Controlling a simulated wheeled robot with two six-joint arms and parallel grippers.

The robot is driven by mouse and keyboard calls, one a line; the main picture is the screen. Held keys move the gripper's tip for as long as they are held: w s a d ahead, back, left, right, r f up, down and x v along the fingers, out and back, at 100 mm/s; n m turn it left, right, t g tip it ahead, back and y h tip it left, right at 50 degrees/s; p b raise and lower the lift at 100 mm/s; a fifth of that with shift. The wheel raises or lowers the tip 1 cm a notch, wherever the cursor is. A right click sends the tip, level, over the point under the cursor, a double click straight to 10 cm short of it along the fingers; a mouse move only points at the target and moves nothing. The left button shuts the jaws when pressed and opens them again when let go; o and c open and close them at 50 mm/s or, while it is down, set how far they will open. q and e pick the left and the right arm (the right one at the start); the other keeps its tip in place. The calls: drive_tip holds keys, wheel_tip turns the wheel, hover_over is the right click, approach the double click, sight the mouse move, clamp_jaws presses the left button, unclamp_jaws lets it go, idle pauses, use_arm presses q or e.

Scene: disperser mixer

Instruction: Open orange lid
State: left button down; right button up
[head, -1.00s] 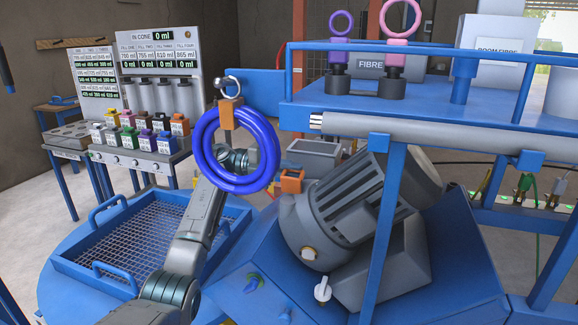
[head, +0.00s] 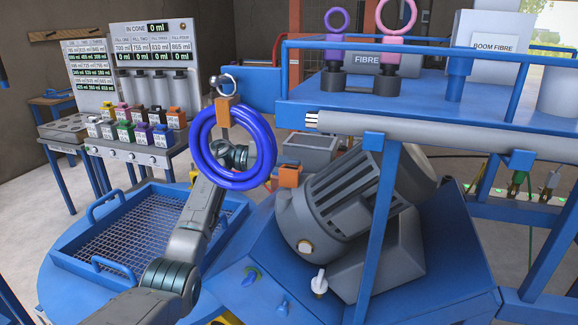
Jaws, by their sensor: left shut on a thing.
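A large blue ring (head: 207,150) hangs below an orange block (head: 222,112) topped by a small silver ring (head: 223,84). My left arm rises from the bottom, and its gripper (head: 238,157) is at the ring, partly hidden behind it. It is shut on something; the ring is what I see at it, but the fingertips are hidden. A second orange piece (head: 289,176) sits just right of the ring, beside the grey motor. I cannot tell which orange part is the lid. My right gripper is not in view.
A blue-framed mesh grate (head: 135,240) lies below left. The large grey motor (head: 345,190) stands right of the arm. A blue shelf (head: 420,100) with purple (head: 334,50) and pink (head: 392,45) ring-topped pieces overhangs the right side.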

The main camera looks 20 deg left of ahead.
use_arm(q)
drive_tip(key=c, duration=1.5)
unclamp_jaws()
drive_tip(key=shift+r, duration=0.15)
drive_tip(key=shift+s+f, duration=0.1)
drive_tip(key=shift+f, duration=0.1)
